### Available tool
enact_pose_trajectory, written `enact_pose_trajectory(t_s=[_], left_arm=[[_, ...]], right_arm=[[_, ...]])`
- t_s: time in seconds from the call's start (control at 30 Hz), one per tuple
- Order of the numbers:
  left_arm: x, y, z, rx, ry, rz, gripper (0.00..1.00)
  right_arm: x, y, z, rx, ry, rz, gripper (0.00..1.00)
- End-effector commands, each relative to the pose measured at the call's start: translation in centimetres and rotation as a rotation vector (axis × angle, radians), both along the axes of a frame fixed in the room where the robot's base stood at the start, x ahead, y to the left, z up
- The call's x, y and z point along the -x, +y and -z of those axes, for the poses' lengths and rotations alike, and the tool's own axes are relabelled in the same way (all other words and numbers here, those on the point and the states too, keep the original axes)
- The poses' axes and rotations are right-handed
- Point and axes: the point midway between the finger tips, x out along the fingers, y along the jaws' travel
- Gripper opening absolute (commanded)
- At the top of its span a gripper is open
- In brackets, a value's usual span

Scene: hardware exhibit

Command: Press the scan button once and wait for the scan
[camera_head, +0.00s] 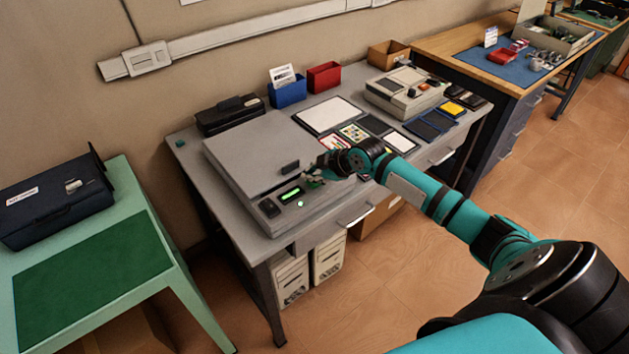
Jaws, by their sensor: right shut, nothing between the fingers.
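A grey flatbed scanner (245,157) with its lid down sits on the left part of the grey desk. Its front panel has a black button or pad (269,208), a lit green display (291,195) and a small green light (300,204). My right gripper (311,181) is shut and empty, low over the right end of the scanner's front panel, right beside the display. I cannot tell whether the fingertips touch the panel, and the wrist hides the panel's right end. My left gripper is not in view.
Right of the scanner lie flat cards and a white sheet (327,114). A blue bin (288,91), a red bin (324,77) and a beige machine (405,92) stand behind. A green table (150,225) is at left. Tiled floor is clear at right.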

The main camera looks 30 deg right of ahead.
Motion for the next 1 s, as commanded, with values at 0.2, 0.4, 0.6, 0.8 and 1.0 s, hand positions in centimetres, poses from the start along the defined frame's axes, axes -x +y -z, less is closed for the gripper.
enact_pose_trajectory(t_s=[0.2, 0.4, 0.6, 0.8, 1.0], left_arm=[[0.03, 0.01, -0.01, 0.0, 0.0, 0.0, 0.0], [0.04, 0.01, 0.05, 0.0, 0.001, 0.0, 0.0], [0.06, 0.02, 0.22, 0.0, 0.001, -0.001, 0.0], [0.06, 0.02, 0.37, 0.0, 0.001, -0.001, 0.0], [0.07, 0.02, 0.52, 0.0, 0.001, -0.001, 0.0]], right_arm=[[-0.01, -0.02, -0.02, 0.0, 0.0, 0.0, 0.0], [-0.01, -0.01, 0.08, 0.0, 0.0, 0.0, 0.0], [0.0, -0.02, 0.34, 0.001, 0.001, 0.001, 0.0], [0.01, -0.02, 0.59, 0.001, 0.001, 0.001, 0.0], [0.01, -0.02, 0.85, 0.0, 0.001, 0.0, 0.0]])
